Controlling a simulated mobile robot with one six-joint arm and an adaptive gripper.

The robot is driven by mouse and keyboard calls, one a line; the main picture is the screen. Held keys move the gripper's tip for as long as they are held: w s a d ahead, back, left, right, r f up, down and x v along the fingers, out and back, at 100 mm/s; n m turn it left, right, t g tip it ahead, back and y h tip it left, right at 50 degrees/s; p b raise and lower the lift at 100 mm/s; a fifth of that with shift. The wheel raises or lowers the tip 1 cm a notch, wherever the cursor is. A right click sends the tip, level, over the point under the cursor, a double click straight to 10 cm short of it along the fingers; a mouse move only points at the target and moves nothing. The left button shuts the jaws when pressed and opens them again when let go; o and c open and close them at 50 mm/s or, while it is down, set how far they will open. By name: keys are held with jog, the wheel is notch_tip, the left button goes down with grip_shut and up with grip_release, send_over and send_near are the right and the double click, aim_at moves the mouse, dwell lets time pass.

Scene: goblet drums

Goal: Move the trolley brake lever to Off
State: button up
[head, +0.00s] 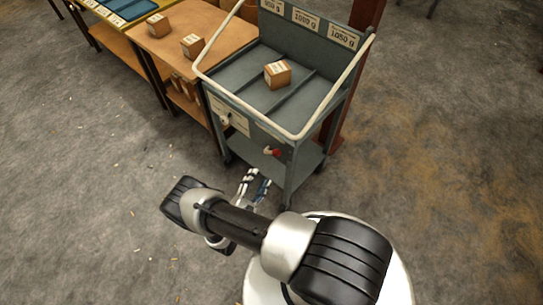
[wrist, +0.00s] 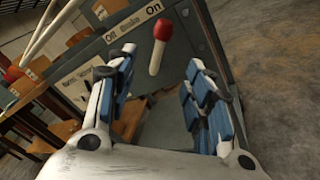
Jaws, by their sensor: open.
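The trolley (head: 262,128) is grey-green, with a pale tube rail. The brake lever (head: 271,152), a white stem with a red knob, is on its front panel at the right. In the wrist view the brake lever (wrist: 158,48) is beneath a label strip (wrist: 130,22) reading Off at left and On at right. Its red knob leans towards the On end. My gripper (head: 254,184) is low in front of the trolley. In the wrist view my gripper (wrist: 161,60) is open, with the lever showing between its blue-padded fingers, apart from both.
A box (head: 277,74) sits on the trolley top. A wooden table (head: 165,52) with boxes adjoins at left. The floor (head: 95,210) is open at left and right.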

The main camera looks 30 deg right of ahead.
aim_at(273, 151)
jog(key=b+x, duration=0.1)
jog(key=x, duration=1.1)
jog(key=shift+b, duration=0.35)
jog(key=shift+d, duration=0.1)
jog(key=shift+c, duration=0.6)
grip_shut()
